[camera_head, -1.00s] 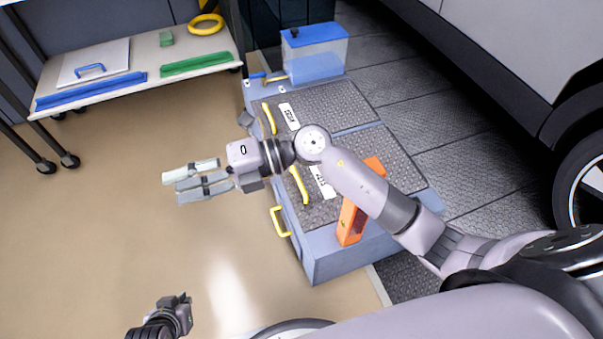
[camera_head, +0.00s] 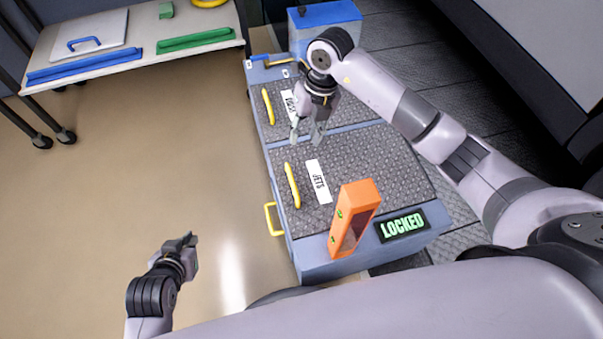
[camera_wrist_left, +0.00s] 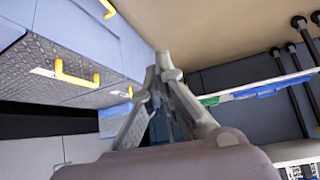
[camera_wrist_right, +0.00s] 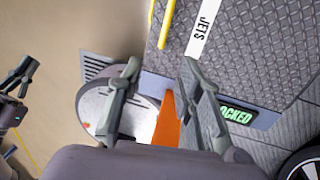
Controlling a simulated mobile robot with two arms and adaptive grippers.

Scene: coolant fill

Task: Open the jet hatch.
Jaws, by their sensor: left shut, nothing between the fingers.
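The jet hatch (camera_head: 390,165), a closed grey tread-plate lid labelled JETS (camera_head: 318,181), lies flat on the blue cabinet. Its yellow handle (camera_head: 292,186) is on its left side; label and handle also show in the right wrist view (camera_wrist_right: 168,22). My right gripper (camera_head: 309,138) is open and empty, fingers down, above the far edge of the jet hatch near the other lid. In the right wrist view its fingers (camera_wrist_right: 160,72) are apart. My left gripper (camera_head: 190,240) is shut and empty, low at the left, apart from the cabinet; its fingertips meet in the left wrist view (camera_wrist_left: 165,62).
An orange device (camera_head: 355,215) stands beside a green-lit LOCKED sign (camera_head: 404,224) on the cabinet's near edge. A second closed lid with a yellow handle (camera_head: 268,106) is behind. A blue-lidded container (camera_head: 325,30) and a bench (camera_head: 130,55) stand farther back. Floor at left is clear.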

